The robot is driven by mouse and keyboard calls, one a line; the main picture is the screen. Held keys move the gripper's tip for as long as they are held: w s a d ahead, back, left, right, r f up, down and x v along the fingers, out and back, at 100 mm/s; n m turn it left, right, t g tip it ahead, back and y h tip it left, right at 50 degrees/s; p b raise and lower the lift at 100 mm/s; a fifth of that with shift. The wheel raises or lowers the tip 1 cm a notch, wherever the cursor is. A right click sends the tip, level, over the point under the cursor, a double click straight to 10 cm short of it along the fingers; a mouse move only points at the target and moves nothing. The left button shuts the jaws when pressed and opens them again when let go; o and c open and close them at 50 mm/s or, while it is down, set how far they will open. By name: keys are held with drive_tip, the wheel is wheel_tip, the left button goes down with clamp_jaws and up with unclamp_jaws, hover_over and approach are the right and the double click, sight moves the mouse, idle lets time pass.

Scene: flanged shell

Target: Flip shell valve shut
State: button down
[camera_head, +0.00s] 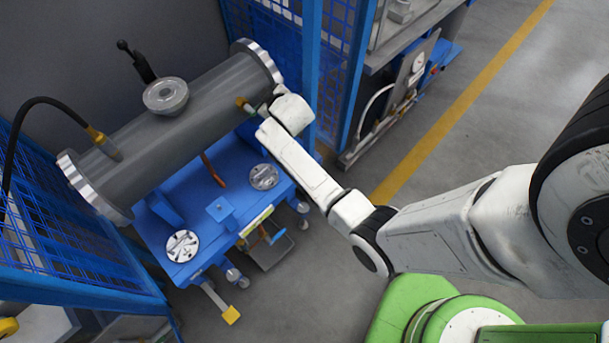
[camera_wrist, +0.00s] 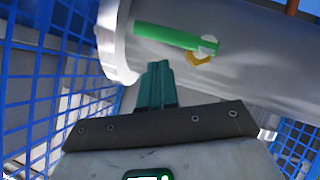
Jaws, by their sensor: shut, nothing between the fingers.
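The grey flanged shell (camera_head: 180,122) lies on a blue cart, and its curved side also fills the top of the wrist view (camera_wrist: 255,60). A valve with a green lever (camera_wrist: 172,37) and a brass-coloured body (camera_wrist: 197,58) sits on the shell there. The lever lies nearly lengthwise along the shell. In the head view a small brass fitting (camera_head: 243,103) shows on the shell's side near the right flange, beside my wrist. My gripper (camera_wrist: 157,70) has its teal fingers together and empty, just below the lever's left part in the picture. Contact is unclear; the fingertips are not clear in the head view.
The blue cart (camera_head: 217,210) carries round metal flanges (camera_head: 182,246) on its top. Blue mesh fencing (camera_head: 335,70) rises close to my wrist.

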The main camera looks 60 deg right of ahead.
drive_tip(key=w+a+n+t+h+b, duration=0.2)
drive_tip(key=a+n+h+b, duration=0.65)
drive_tip(key=a+b, duration=0.55)
drive_tip(key=s+a+b, duration=0.3)
drive_tip(key=s+a, duration=0.2)
drive_tip(key=s, duration=0.1)
drive_tip(key=s+d+f+m+g+y+p, duration=0.2)
drive_tip(key=s+m+g, duration=0.1)
drive_tip(key=s, duration=0.2)
drive_tip(key=s+d+f+m+g+y+p, duration=0.2)
drive_tip(key=s+d+f+m+g, duration=0.1)
drive_tip(key=s, duration=0.2)
drive_tip(key=s+a+f+m+g+y+p, duration=0.1)
drive_tip(key=s+a+f+y, duration=0.1)
drive_tip(key=s, duration=0.3)
drive_tip(key=s+a+f+m+g+y+p, duration=0.1)
drive_tip(key=s+a+f+g+y, duration=0.1)
drive_tip(key=s+y, duration=0.2)
drive_tip(key=shift+s+a+f+p, duration=0.25)
drive_tip(key=shift+s+p, duration=0.1)
drive_tip(key=shift+s, duration=0.45)
